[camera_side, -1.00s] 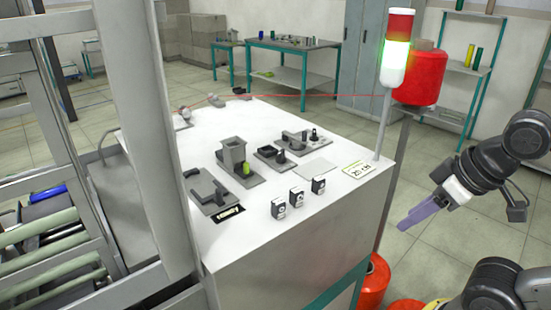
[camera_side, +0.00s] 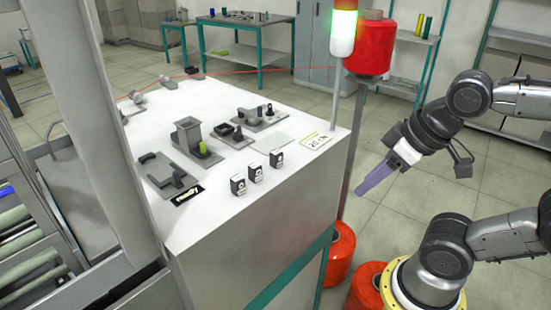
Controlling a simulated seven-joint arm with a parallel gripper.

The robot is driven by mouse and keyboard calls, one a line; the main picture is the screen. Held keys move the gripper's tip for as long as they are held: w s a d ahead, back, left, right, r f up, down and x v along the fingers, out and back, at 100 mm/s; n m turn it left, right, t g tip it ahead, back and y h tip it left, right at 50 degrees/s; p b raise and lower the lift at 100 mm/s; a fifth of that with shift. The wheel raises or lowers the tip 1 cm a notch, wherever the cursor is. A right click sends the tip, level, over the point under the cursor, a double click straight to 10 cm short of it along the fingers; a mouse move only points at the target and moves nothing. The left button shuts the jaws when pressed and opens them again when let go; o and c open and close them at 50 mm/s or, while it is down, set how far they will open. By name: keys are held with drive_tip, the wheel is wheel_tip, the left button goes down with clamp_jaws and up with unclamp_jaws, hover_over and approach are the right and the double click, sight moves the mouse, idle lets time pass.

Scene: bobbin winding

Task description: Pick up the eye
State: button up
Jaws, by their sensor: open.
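I cannot tell for sure which part is the eye. Small grey parts stand at the back left of the white machine top (camera_side: 230,215), near a red thread (camera_side: 270,70): a rounded grey part (camera_side: 137,97) and another beside it (camera_side: 168,84). Dark grey fixtures stand mid-top: a plate with a round part and pegs (camera_side: 262,117), and a hopper (camera_side: 187,133) with a yellow-green piece (camera_side: 204,150). My gripper (camera_side: 364,190) has purple fingers and hangs to the right of the machine, apart from it and empty. The fingers overlap in this view, so the gap between them is hidden.
A signal lamp (camera_side: 343,30) on a pole rises at the machine's right edge. Red spools (camera_side: 369,45) stand behind and below (camera_side: 338,250). Several small black-and-white boxes (camera_side: 256,172) line the front edge. A grey post (camera_side: 110,130) blocks the left.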

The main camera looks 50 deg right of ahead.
drive_tip(key=o, duration=0.3)
